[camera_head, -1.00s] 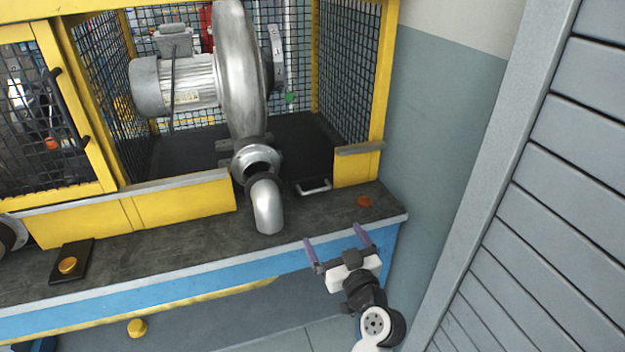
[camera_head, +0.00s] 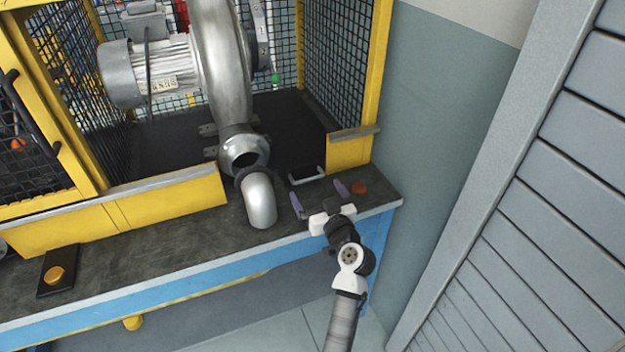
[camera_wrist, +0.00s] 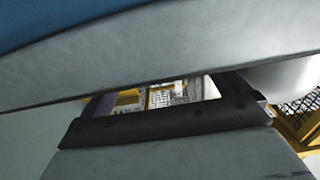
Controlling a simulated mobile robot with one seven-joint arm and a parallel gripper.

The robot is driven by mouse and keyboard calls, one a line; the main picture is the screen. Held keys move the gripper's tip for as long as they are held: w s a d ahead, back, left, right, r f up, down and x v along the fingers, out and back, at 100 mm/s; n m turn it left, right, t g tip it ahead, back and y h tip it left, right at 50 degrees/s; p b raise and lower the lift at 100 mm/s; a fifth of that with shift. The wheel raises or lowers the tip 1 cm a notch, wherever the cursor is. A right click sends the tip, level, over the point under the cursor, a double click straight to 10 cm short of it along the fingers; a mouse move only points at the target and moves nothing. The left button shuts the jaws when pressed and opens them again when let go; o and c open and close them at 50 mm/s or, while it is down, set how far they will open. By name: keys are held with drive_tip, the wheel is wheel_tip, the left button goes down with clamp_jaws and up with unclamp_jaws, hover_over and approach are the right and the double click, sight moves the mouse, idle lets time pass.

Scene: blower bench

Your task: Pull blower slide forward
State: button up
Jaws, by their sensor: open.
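The blower (camera_head: 222,75) is a grey metal machine with a motor. It stands on a dark slide plate (camera_head: 285,115) inside the yellow cage. A pale U-shaped handle (camera_head: 306,174) is at the front edge of the slide, right of the curved outlet pipe (camera_head: 258,203). My gripper (camera_head: 319,197) is open and empty. Its two purple fingers point at the handle from the front, over the bench's front strip, with a gap between fingertips and handle. The wrist view is mostly filled by close grey and dark surfaces, and the handle cannot be made out there.
The bench top (camera_head: 150,250) has a blue front edge. An orange-red button (camera_head: 360,187) sits just right of my fingers. A yellow button (camera_head: 55,274) is at the far left. The low yellow cage wall (camera_head: 350,150) flanks the opening. A grey slatted panel (camera_head: 540,190) stands to the right.

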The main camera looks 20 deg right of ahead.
drive_tip(key=shift+w+p, duration=0.35)
drive_tip(key=shift+w, duration=1.5)
